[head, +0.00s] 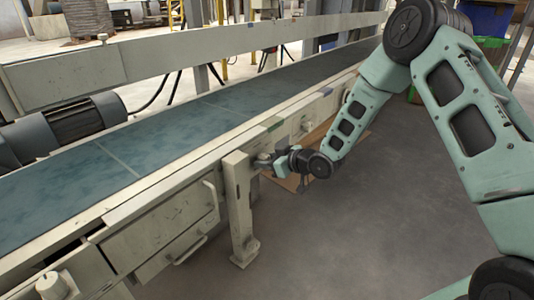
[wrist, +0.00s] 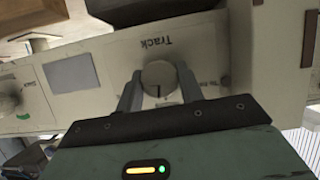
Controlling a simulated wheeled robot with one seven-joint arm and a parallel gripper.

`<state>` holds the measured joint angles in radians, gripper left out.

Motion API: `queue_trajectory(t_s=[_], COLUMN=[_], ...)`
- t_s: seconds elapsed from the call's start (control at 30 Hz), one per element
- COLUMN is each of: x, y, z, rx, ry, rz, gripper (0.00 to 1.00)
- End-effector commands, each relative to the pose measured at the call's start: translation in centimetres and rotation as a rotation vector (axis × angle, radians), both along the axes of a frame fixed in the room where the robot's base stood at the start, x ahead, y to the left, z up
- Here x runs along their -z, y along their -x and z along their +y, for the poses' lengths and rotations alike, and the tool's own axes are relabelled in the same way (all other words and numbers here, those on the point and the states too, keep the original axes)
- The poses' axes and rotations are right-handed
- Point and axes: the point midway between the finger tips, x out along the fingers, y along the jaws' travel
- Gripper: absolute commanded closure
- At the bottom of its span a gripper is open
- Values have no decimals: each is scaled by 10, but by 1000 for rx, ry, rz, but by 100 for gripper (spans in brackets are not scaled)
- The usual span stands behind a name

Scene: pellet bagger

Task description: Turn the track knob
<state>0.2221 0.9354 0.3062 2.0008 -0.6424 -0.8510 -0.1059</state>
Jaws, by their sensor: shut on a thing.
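The track knob (wrist: 159,79) is a round, pale knob with a dark pointer line, on a cream panel under the printed word "Track" in the wrist view. The line points down in that view. My gripper (wrist: 157,88) has one grey finger on each side of the knob and is shut on it. In the head view my gripper (head: 264,160) reaches the side of the conveyor frame, just right of a cream support leg. The knob cannot be made out there.
The conveyor belt (head: 110,160) runs above the panel. The support leg (head: 240,205) stands close beside my gripper. Another knob (head: 52,284) is at the lower left. The floor (head: 370,220) at right is clear.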

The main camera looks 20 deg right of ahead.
Motion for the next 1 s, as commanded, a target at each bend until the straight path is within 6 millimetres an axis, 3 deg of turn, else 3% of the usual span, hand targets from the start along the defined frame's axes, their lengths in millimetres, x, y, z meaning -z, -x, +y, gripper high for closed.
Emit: queue_trajectory(t_s=[0.03,0.5,1.0], x=[-6,-2,1], y=[0,0,0], z=[-1,-2,-1], rx=[2,1,0], ry=[-28,-236,-270], rz=[24,174,199], gripper=[86,86,86])
